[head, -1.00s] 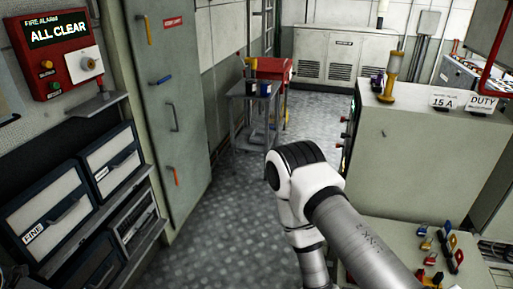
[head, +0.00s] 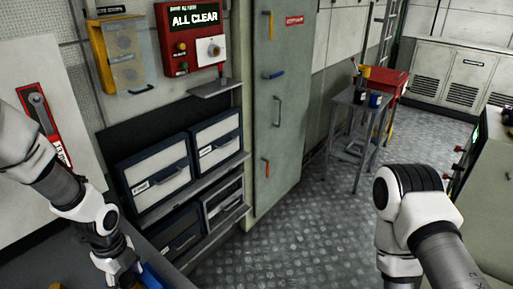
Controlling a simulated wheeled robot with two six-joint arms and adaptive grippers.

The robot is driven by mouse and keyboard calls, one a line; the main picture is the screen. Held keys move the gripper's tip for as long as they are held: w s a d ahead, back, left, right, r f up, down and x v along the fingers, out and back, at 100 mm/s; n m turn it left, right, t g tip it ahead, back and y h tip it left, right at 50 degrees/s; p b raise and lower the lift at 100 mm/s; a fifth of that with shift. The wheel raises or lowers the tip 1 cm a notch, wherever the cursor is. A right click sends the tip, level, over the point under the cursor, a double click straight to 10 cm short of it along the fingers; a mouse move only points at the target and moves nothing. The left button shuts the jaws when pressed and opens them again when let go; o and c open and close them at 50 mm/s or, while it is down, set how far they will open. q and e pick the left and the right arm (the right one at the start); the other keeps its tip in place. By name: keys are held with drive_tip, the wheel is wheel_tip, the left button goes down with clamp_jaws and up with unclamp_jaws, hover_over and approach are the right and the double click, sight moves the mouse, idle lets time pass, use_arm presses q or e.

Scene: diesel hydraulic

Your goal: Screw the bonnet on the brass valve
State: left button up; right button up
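The brass valve and its bonnet cannot be made out in the head view. My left arm comes in from the left edge, and its gripper (head: 128,278) points down at the bottom of the picture, beside a blue object (head: 151,277) that is cut off by the lower edge. Its fingertips are too low to judge, so I cannot tell whether it is open or holds anything. My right arm shows at the lower right with its elbow raised; its gripper is out of view.
Drawers (head: 157,175) sit on shelves below a red fire alarm box (head: 192,42). A tall green cabinet (head: 278,110) stands beside them. The patterned metal floor (head: 310,225) between is clear.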

use_arm(q)
drive_tip(key=n, duration=0.4)
drive_tip(key=shift+n, duration=0.3)
drive_tip(key=n, duration=0.5)
drive_tip(key=c, duration=0.9)
drive_tip(key=m, duration=0.4)
drive_tip(key=shift+m, duration=0.4)
drive_tip(key=m, duration=1.4)
drive_tip(key=shift+m, duration=0.3)
drive_tip(key=o, duration=0.9)
drive_tip(key=shift+f, duration=0.1)
